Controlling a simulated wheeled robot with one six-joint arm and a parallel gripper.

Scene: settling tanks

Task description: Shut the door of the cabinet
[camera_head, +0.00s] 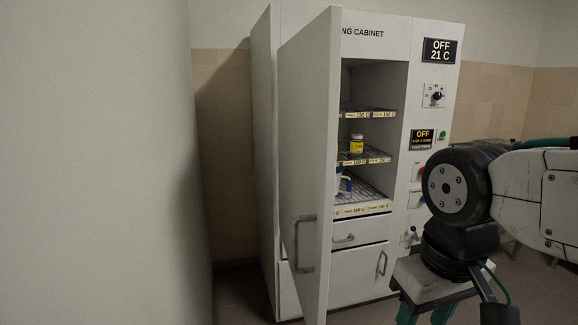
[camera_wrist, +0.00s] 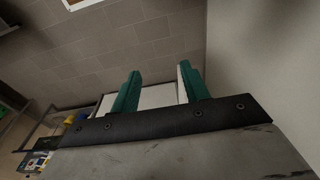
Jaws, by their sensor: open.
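The white cabinet (camera_head: 365,22) stands ahead in the head view. Its tall door (camera_head: 308,150) is hinged on the left and swung wide open toward me, with a grey bar handle (camera_head: 304,245) low on it. The open inside shows wire shelves holding a yellow jar (camera_head: 357,143) and a blue-and-white item (camera_head: 344,184). My gripper (camera_head: 425,312) is at the bottom right, in front of the cabinet's right side and apart from the door; its fingertips are cut off there. In the wrist view, the green fingers of my gripper (camera_wrist: 157,88) are spread with nothing held between them.
A plain pale wall surface (camera_head: 95,160) fills the left of the head view. Below the open compartment are a drawer (camera_head: 358,231) and a lower door (camera_head: 355,277), both closed. A control panel with knobs (camera_head: 437,96) and displays runs down the cabinet's right side.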

